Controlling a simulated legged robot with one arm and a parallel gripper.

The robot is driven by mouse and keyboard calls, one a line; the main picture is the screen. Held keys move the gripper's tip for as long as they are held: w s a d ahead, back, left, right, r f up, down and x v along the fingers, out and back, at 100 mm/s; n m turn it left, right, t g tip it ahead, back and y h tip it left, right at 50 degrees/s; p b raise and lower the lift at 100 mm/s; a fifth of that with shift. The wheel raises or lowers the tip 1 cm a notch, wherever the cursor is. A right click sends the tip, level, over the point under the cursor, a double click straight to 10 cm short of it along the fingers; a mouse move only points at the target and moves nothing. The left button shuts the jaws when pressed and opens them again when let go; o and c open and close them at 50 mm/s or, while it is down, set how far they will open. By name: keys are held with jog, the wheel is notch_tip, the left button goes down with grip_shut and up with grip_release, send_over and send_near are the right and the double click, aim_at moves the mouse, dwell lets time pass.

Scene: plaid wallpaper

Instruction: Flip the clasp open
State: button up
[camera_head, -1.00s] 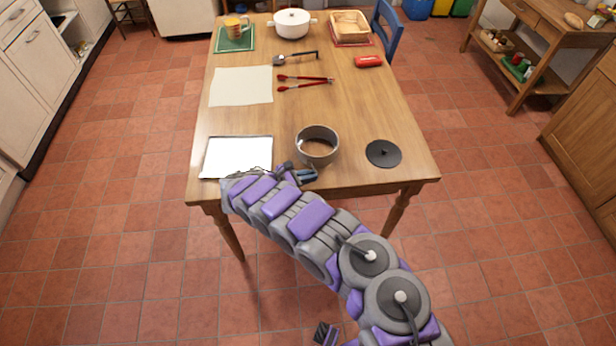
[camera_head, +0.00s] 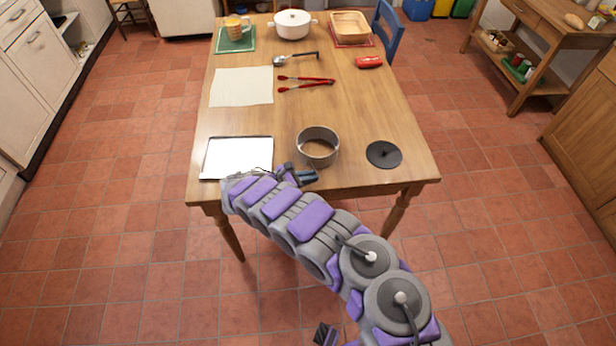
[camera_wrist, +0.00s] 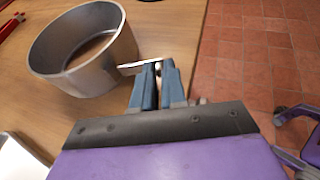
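A grey metal ring pan (camera_head: 317,158) stands upright near the front edge of the table; the wrist view shows it at upper left (camera_wrist: 85,70). A thin light metal clasp lever (camera_wrist: 132,69) sticks out from the pan's right side in the wrist view. My gripper (camera_wrist: 158,72) is beside the pan, with its two blue fingers close together. The lever's outer end reaches the fingertips, and something bright shows in the narrow gap between them. I cannot tell whether the fingers pinch the lever or only touch it. In the head view my gripper (camera_head: 308,176) is in front of the pan.
A black round disc (camera_head: 383,154) lies right of the pan and a baking tray (camera_head: 238,155) lies left. Red tongs (camera_head: 305,83), a spoon (camera_head: 297,58) and a pale sheet (camera_head: 241,86) lie farther back. The table's front edge runs close by my gripper.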

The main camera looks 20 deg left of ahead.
jog(key=o, duration=0.4)
jog(key=p+v, duration=0.2)
jog(key=v, duration=1.5)
jog(key=shift+s+a+r, duration=0.1)
jog(key=shift+o, duration=0.5)
